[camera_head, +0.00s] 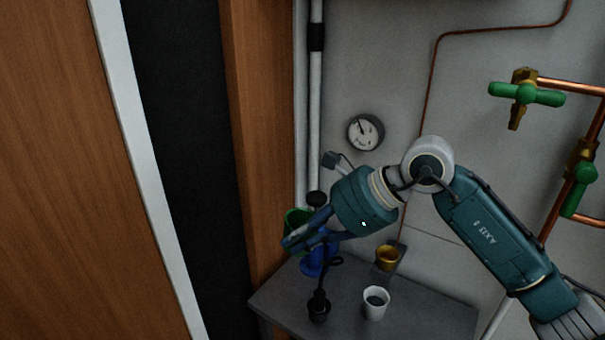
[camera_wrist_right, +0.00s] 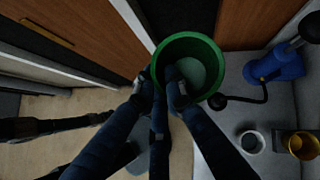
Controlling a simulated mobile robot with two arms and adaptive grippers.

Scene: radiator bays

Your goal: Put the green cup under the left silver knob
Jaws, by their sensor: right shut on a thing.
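The green cup (camera_wrist_right: 203,62) shows large in the right wrist view, its open mouth facing the camera and something pale inside. My right gripper (camera_wrist_right: 164,88) is shut on its near wall, with one finger inside the rim and the other outside. In the head view the green cup (camera_head: 295,217) is partly hidden behind my right gripper (camera_head: 288,245), beside the wooden post and above the left end of the grey shelf. I cannot make out a silver knob in either view. My left gripper is not in the head view.
The grey shelf (camera_head: 435,313) carries a white cup (camera_head: 376,303), a yellow cup (camera_head: 387,258) and a black-handled item (camera_head: 318,307). A blue fixture (camera_head: 313,264) stands close to my right gripper. A wooden post (camera_head: 262,130) bounds the left; green-handled valves (camera_head: 527,94) are at right.

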